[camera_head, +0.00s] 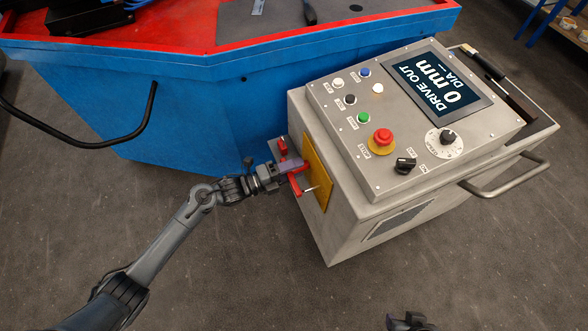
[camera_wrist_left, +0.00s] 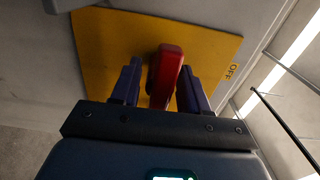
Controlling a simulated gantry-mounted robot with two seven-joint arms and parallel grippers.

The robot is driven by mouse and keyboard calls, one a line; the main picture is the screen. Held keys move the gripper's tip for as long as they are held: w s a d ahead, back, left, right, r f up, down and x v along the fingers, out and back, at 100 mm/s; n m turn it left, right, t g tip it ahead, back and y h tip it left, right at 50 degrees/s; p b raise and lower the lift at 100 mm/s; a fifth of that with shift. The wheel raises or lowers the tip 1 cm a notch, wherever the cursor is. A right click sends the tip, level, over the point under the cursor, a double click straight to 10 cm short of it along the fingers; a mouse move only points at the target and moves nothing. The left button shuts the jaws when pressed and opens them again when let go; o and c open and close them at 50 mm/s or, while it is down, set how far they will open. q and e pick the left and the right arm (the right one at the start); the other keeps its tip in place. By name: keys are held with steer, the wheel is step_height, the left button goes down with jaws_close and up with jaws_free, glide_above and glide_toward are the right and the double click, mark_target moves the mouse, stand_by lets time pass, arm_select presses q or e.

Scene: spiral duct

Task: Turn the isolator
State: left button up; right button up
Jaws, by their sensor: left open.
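The isolator has a red handle (camera_wrist_left: 166,72) on a yellow plate (camera_wrist_left: 95,45). An "OFF" label (camera_wrist_left: 233,70) shows at the plate's right edge in the left wrist view. In the head view, the yellow plate (camera_head: 320,178) is on the left side of the grey control cabinet. My left gripper (camera_head: 289,166) is at this plate. In the left wrist view, its two dark fingers (camera_wrist_left: 160,88) are open, one on each side of the red handle, with a visible gap on the left. My right gripper (camera_head: 408,322) shows only partly at the bottom edge.
The grey cabinet (camera_head: 345,235) has a sloped top panel with buttons, a red emergency stop (camera_head: 382,137), dials and a screen (camera_head: 440,84) reading "0 mm". A metal bar handle (camera_head: 510,180) sticks out at its right. A blue bench (camera_head: 210,100) stands behind. The floor in front is clear.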

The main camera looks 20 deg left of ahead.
arm_select(q)
jaws_close()
stand_by(0.3)
